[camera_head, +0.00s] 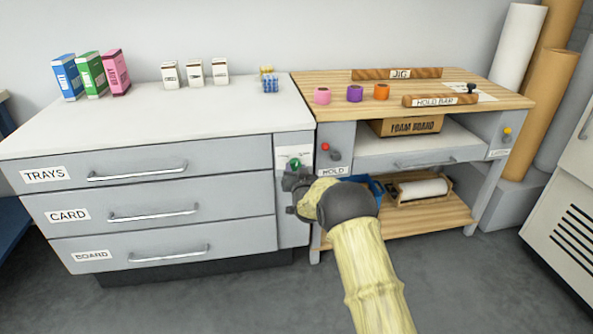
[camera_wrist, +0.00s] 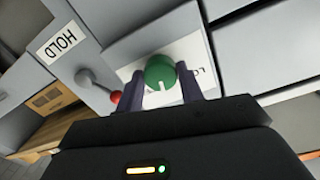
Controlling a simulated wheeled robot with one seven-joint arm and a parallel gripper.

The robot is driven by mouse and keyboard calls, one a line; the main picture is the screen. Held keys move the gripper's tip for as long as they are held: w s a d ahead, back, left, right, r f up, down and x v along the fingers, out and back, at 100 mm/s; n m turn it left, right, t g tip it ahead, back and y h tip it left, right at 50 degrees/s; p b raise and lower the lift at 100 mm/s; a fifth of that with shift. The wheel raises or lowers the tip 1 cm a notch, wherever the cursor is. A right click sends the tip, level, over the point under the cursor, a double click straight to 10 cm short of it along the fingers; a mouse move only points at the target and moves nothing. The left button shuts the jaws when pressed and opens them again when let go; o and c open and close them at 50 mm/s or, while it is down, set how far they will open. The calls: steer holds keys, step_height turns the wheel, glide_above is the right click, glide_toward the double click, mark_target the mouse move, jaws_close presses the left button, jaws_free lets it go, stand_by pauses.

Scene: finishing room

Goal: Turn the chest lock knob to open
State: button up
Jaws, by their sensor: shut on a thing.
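The green chest lock knob (camera_wrist: 160,72) sits on a white label plate (camera_wrist: 187,62) on the chest's front. A white mark shows on the knob's face, and the plate's lettering is partly covered. In the head view the knob (camera_head: 295,163) shows just above my gripper (camera_head: 291,176). In the wrist view my gripper (camera_wrist: 163,88) has one dark finger on each side of the knob and is shut on it. The chest (camera_head: 150,195) has drawers labelled TRAYS, CARD and BOARD, all closed.
Right of the knob, a red-tipped lever (camera_head: 329,150) sits above a HOLD label (camera_head: 334,171) on the workbench (camera_head: 470,213). Small boxes (camera_head: 195,72) and colored cartons (camera_head: 90,73) stand on the chest top. A blue bin (camera_head: 362,184) is partly hidden behind my arm.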

steer(key=m, duration=0.3)
steer(key=r+m, duration=0.1)
steer(key=m, duration=0.2)
steer(key=shift+w+b, duration=0.15)
steer(key=shift+b, duration=0.2)
steer(key=shift+d, duration=0.1)
steer(key=shift+f, duration=0.1)
steer(key=o, duration=1)
steer(key=shift+f, duration=0.2)
steer(key=shift+s, duration=0.2)
steer(key=p+v, duration=0.3)
steer(key=v, duration=1.4)
steer(key=shift+d+p, duration=0.15)
steer(key=shift+p, duration=0.2)
